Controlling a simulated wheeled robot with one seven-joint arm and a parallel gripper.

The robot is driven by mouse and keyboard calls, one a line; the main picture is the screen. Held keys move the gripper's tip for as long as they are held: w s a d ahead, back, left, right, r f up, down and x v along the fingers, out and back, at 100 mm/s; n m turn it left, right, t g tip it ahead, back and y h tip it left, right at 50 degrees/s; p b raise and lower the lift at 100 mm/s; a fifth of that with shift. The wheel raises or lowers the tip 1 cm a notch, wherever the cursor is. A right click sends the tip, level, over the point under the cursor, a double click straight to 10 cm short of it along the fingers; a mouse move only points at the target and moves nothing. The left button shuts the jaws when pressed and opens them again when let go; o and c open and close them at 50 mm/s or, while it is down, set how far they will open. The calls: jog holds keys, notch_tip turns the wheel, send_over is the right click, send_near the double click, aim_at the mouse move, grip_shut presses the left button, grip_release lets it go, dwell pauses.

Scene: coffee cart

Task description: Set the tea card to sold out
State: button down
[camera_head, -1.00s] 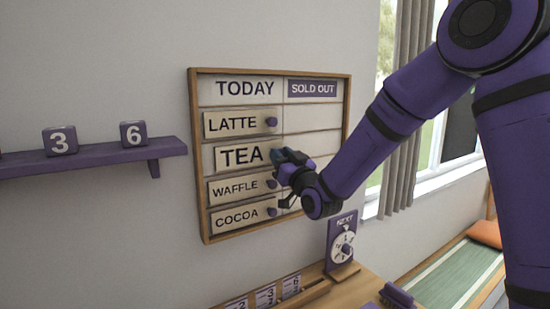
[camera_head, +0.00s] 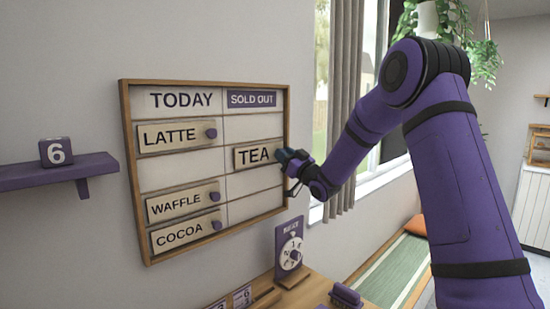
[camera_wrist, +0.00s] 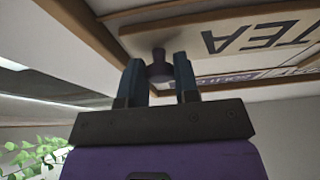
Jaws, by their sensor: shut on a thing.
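The tea card (camera_head: 252,155) is in the right-hand column of the wall board, in the second row under the sold out heading (camera_head: 251,99). It also shows upside down in the wrist view (camera_wrist: 258,38). My gripper (camera_head: 287,158) is at the card's right end, shut on its knob. In the wrist view the purple knob (camera_wrist: 159,68) sits between my two fingers (camera_wrist: 159,80). The fingers hide the knob in the head view. The card's slot under the today heading (camera_head: 181,100) is empty.
The latte (camera_head: 168,135), waffle (camera_head: 176,206) and cocoa (camera_head: 180,235) cards are in the left column. The board's wooden frame (camera_head: 287,135) is close right of my gripper. A number-block shelf (camera_head: 60,173) is left; a dial stand (camera_head: 290,253) is below.

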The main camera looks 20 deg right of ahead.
jog(key=shift+d, duration=0.3)
jog(key=c, duration=0.9)
grip_release()
jog(key=shift+w, duration=0.1)
jog(key=shift+o, duration=0.2)
jog(key=v, duration=1)
jog(key=shift+s+f, duration=0.15)
jog(key=shift+s, duration=0.2)
jog(key=shift+d, duration=0.15)
